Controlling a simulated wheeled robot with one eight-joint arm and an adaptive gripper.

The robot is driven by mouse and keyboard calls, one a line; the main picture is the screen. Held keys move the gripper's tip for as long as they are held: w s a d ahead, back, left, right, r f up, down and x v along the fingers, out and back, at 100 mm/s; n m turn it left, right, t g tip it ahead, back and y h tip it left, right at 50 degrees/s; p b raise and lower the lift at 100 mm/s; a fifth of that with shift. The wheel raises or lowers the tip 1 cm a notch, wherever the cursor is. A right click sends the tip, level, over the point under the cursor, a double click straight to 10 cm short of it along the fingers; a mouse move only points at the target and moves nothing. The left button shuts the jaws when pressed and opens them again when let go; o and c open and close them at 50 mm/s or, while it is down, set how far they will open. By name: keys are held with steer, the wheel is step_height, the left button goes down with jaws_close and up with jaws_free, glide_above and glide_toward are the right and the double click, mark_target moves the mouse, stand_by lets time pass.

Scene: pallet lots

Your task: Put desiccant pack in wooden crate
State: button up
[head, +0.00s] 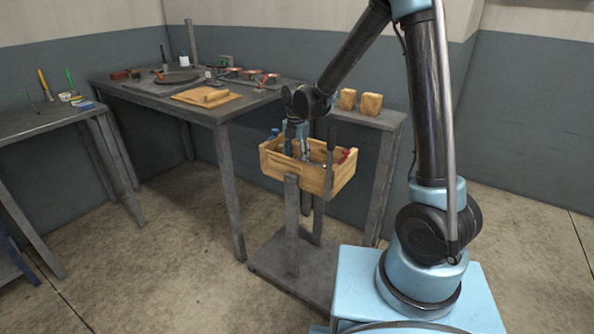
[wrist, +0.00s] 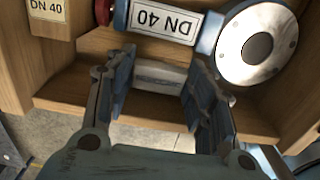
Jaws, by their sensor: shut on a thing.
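The wooden crate (head: 272,168) stands on a grey stand, with several items inside. My gripper (head: 297,152) points down into the crate, over its left and middle part. In the wrist view my gripper (wrist: 158,82) is shut on a pale grey block-like thing, which looks like the desiccant pack (wrist: 160,77). It spans the gap between the blue fingers. Crate wood (wrist: 15,62) shows around it. I cannot tell whether the pack touches the crate. The pack cannot be made out in the head view.
In the crate, a blue valve with a round grey flange (wrist: 257,46) and a DN 40 label lies just beyond the fingers. A grey workbench (head: 150,97) with tools is at left. Two tan blocks (head: 371,105) sit on a shelf behind the crate.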

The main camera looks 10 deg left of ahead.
steer(key=shift+f, duration=2.35)
steer(key=o, duration=0.9)
steer(key=shift+f, duration=0.1)
steer(key=shift+o, duration=0.2)
step_height(320, 180, up, 12)
steer(key=shift+f, duration=0.2)
steer(key=shift+r, duration=0.35)
